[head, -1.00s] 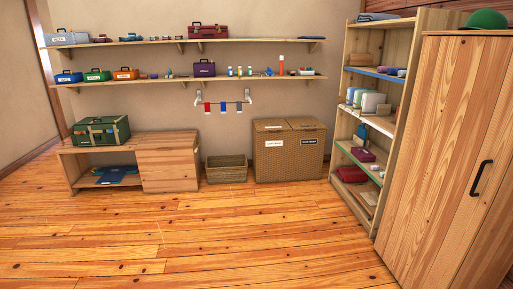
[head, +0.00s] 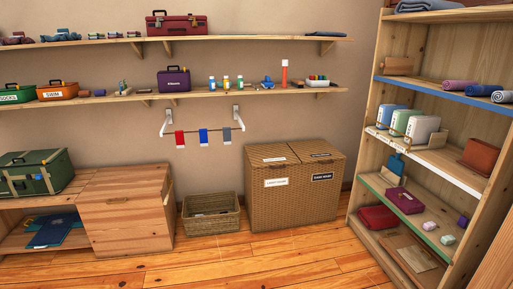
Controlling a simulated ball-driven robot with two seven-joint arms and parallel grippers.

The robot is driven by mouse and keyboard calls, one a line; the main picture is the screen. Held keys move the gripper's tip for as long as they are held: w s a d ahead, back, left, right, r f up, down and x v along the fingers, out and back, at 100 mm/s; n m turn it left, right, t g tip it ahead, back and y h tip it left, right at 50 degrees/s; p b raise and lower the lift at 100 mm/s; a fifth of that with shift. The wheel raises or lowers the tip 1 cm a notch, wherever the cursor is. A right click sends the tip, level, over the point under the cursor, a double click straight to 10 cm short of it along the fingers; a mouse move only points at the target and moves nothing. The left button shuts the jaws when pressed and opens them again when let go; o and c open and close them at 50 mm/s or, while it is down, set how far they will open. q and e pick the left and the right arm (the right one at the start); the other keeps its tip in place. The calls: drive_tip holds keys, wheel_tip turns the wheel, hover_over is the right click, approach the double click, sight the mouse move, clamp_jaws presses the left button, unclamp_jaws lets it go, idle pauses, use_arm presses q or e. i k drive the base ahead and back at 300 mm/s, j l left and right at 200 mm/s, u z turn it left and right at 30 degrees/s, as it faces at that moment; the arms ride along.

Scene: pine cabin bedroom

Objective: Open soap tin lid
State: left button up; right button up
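I cannot tell for sure which thing is the soap tin. On the green-edged shelf of the right-hand unit, small pale rounded pieces (head: 430,226) and a small purple piece (head: 463,221) lie beside a dark magenta case (head: 405,200). They are too small to show a lid clearly. A dark red case (head: 378,218) lies on the bottom shelf. Neither of my grippers is in the head view.
The open shelf unit (head: 366,170) stands at the right. Wicker hampers (head: 290,205), a basket (head: 211,228) and a wooden cabinet (head: 125,215) line the back wall below two wall shelves (head: 110,98). The wooden floor (head: 230,262) in front is clear.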

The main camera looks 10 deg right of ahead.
sight(406, 199)
drive_tip(key=i+z, duration=0.35)
drive_tip(key=i+j+z, duration=0.15)
drive_tip(key=i+z, duration=0.15)
drive_tip(key=i, duration=0.3)
drive_tip(key=i+j+z, duration=0.35)
drive_tip(key=i+l, duration=0.1)
